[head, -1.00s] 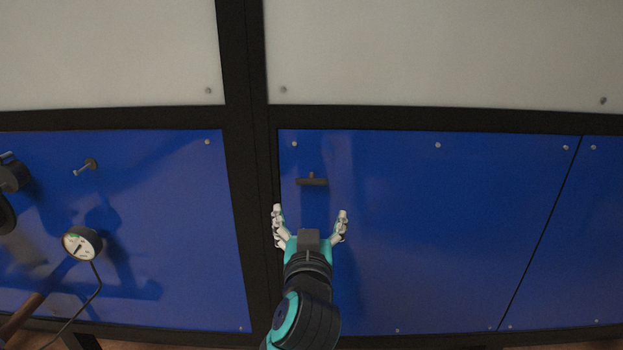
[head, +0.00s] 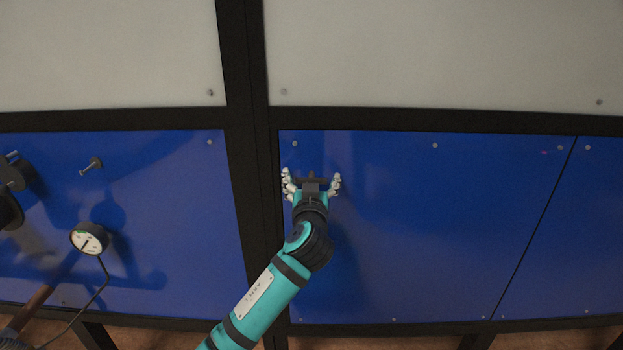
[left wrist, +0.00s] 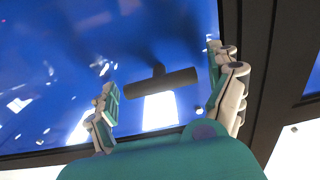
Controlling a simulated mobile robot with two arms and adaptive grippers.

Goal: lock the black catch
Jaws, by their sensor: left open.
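The black catch (head: 312,180) is a small dark T-shaped handle on the blue panel, close to the panel's upper left corner. In the left wrist view the catch (left wrist: 159,85) shows its bar lying across the space between the fingers, slightly tilted. My left gripper (head: 311,180) is open, with one finger on each side of the catch. In the left wrist view the fingers of the left gripper (left wrist: 163,95) stand apart from the bar's ends, with gaps on both sides. In the head view the gripper's body partly hides the catch. My right gripper is not in view.
The blue panel (head: 430,230) sits in a black frame (head: 262,220), whose upright runs just left of the catch. A pressure gauge (head: 89,238) with a hose and a small bolt (head: 91,166) are on the left panel. The panel right of the catch is clear.

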